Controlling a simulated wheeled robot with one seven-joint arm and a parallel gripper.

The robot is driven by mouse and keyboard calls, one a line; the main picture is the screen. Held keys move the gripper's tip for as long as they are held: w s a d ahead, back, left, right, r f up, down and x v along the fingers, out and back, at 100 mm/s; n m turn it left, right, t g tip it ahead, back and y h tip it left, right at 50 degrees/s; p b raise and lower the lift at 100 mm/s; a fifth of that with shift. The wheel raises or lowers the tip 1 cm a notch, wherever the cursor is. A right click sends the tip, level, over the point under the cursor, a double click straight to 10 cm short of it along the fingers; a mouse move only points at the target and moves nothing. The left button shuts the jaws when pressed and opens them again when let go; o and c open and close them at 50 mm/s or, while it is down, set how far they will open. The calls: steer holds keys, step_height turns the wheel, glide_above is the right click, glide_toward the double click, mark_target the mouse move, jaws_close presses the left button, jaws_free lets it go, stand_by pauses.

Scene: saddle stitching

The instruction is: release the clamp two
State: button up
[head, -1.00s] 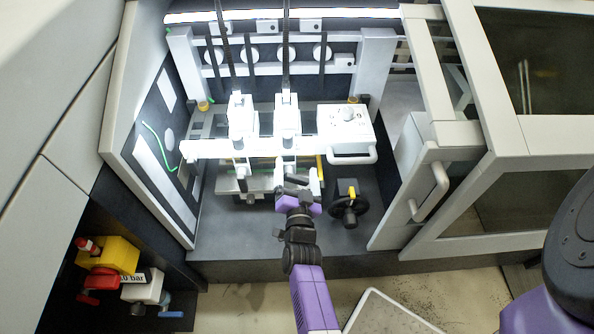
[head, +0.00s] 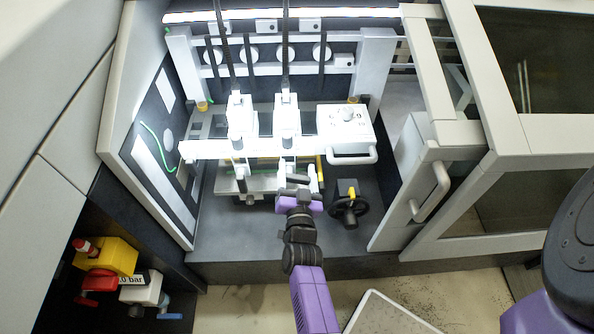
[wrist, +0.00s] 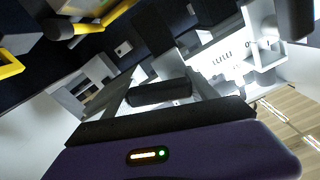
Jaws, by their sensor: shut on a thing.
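Two white stitching heads stand side by side in the machine, the left one (head: 242,120) and the right one (head: 287,118). Below the right head is a clamp with a short black handle (head: 298,181), which I take for clamp two. A similar clamp (head: 240,178) sits below the left head. My gripper (head: 300,194) is at the front of the right clamp and is shut on its black handle. In the wrist view a black cylindrical grip (wrist: 160,92) lies across the picture just beyond the purple gripper body. The fingertips are largely hidden in the head view.
The open white door frame (head: 428,205) stands further right. The grey floor of the machine is clear in front.

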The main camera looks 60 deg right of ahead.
mark_target(297, 181)
steer(key=o, duration=1.4)
steer(key=shift+c, duration=0.2)
steer(key=shift+s+a, duration=0.25)
steer(key=shift+a, duration=0.2)
steer(key=v, duration=0.6)
steer(key=shift+s+a+b, duration=0.3)
steer(key=shift+b, duration=0.05)
